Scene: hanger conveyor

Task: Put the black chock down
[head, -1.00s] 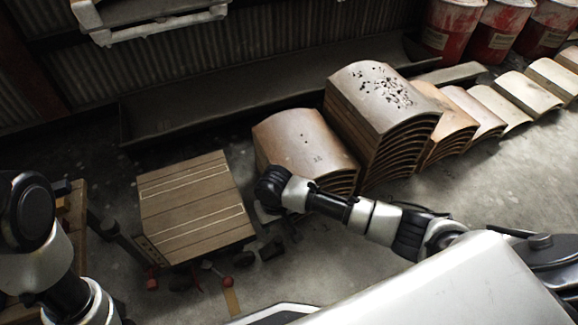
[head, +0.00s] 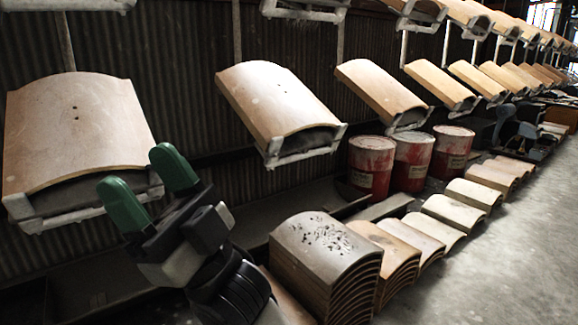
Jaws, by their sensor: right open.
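My right gripper (head: 148,187) is raised at the lower left of the head view. Its two green fingertips are apart, with nothing visible between them. It appears in front of the lower right edge of a hanging curved wooden panel (head: 75,130); I cannot tell whether they touch. I cannot make out a black chock in the current view. My left gripper is not in view.
More curved panels (head: 280,100) hang on white hangers in a row going back right. Stacked panels (head: 325,250) stand on the floor, lower middle. Red drums (head: 371,165) stand behind them by the corrugated wall. The concrete floor (head: 500,270) at right is clear.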

